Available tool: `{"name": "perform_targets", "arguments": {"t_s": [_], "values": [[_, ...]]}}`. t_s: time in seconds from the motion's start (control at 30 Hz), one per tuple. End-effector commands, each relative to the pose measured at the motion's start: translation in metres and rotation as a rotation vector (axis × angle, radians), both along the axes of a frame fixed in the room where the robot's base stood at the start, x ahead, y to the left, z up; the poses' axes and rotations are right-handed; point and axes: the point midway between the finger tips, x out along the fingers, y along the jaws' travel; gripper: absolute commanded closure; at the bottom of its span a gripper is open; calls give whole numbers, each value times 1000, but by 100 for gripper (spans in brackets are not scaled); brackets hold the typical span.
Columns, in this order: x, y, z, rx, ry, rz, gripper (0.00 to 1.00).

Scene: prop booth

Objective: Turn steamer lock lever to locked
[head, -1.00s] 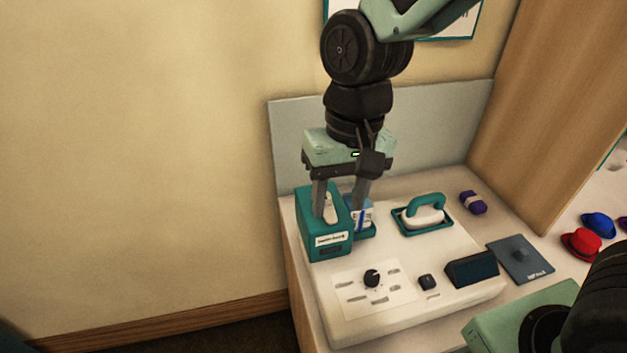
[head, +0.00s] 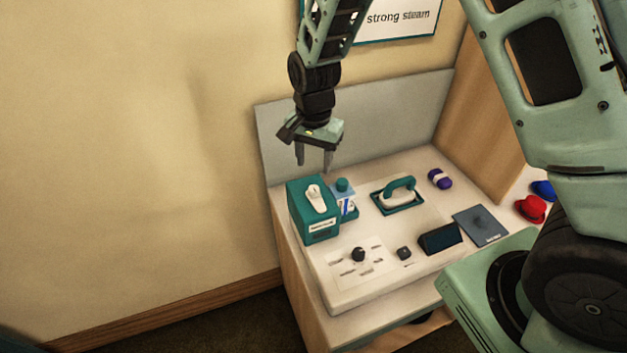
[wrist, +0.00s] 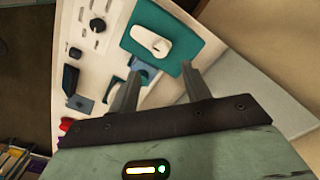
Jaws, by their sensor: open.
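The teal steamer box (head: 314,212) stands at the left of the white panel. The label on the box front is too small to read. My gripper (head: 314,168) is open and empty, above and behind the box, fingers pointing down. In the wrist view the two fingertips (wrist: 160,68) straddle the near edge of the box, apart from the lever.
A teal-capped bottle (head: 343,190) stands right beside the box. A teal-handled iron (head: 399,193) rests in its tray farther right. A black knob (head: 358,254), a small dark switch (head: 404,253) and a dark display (head: 440,239) sit toward the front. The wall panel (head: 350,120) is close behind.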

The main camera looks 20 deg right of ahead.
Motion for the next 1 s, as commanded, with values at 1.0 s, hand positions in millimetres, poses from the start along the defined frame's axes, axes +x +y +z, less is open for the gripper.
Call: {"name": "perform_targets", "arguments": {"t_s": [1.0], "values": [[0,0,-86,1,-1,1,72]]}}
